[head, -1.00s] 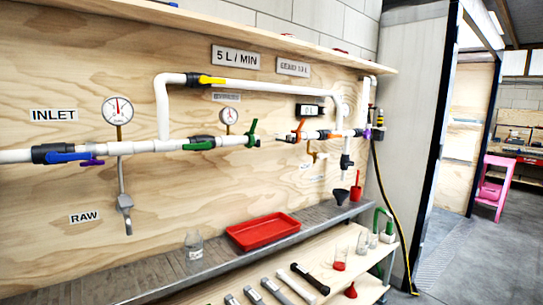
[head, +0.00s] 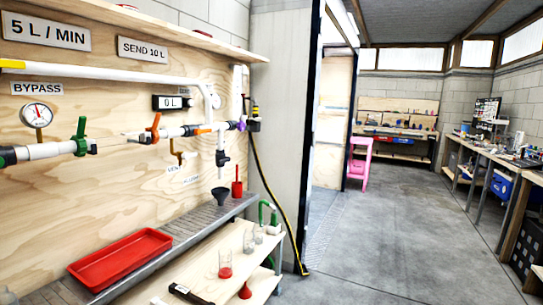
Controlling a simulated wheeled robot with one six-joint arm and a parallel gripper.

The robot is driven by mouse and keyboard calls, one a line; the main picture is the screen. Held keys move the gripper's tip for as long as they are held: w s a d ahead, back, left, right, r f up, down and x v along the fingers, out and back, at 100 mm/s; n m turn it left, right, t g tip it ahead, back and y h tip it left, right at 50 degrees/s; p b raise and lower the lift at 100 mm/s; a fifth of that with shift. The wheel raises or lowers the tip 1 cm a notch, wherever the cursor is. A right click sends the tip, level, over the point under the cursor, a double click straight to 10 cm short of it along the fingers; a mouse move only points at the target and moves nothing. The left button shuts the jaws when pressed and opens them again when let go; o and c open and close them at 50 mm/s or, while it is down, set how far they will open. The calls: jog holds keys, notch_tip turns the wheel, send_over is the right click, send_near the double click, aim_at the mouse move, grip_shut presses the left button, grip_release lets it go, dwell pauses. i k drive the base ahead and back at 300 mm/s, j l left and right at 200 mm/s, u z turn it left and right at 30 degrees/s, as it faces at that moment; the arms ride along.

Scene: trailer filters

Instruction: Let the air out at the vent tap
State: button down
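A small brass tap (head: 180,155) hangs below the white pipe in the now view, near small labels (head: 174,169) whose first word looks like VENT. Its handle is too small to tell open from shut. To its upper left, a valve with an orange handle (head: 154,128) sits on the pipe. Further left is a valve with a green handle (head: 81,136), with a gap in the white pipe between the two. A round gauge (head: 37,115) stands above the pipe at the left. My gripper is not in view.
A display (head: 172,102) reads 0 L. A red tray (head: 120,258) sits on the grey bench below the board. A black funnel (head: 221,195) and a red item (head: 237,188) are near its far end. The concrete floor (head: 380,230) at right is open, with workbenches (head: 490,155) beyond.

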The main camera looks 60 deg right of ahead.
aim_at(185, 156)
jog(key=i+l+z, duration=0.15)
jog(key=l+z, duration=0.15)
jog(key=i+l+z, duration=0.15)
jog(key=l+z, duration=0.15)
jog(key=l, duration=0.25)
jog(key=i+l+z, duration=0.3)
jog(key=i+j+z, duration=0.2)
jog(key=i+j, duration=0.15)
